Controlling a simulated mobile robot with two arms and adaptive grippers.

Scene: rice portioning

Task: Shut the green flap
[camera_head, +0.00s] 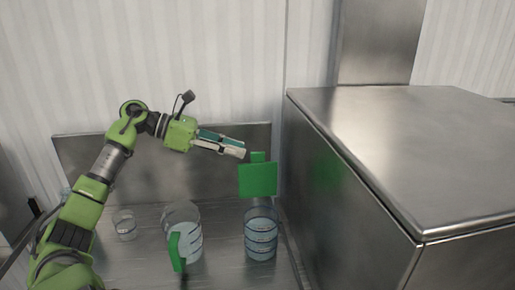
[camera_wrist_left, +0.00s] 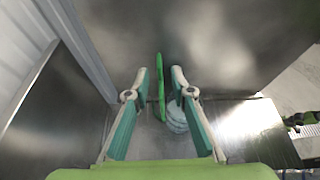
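The green flap (camera_head: 258,180) stands upright above a clear round container (camera_head: 261,238) with dark bands, beside the big steel box. In the left wrist view the flap (camera_wrist_left: 161,88) shows edge-on, as a thin green strip. My left gripper (camera_head: 243,152) is at the flap's upper left in the head view. In the wrist view its fingers (camera_wrist_left: 160,72) are apart, with the flap lined up in the gap and no clear contact. Part of the container (camera_wrist_left: 178,118) shows behind the right finger. My right gripper is not seen.
A second clear container (camera_head: 190,240) with a green piece (camera_head: 176,251) at its front stands to the left. A small clear cup (camera_head: 124,225) is farther left. A large steel box (camera_head: 400,150) blocks the right side. A steel back panel (camera_head: 190,185) stands behind.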

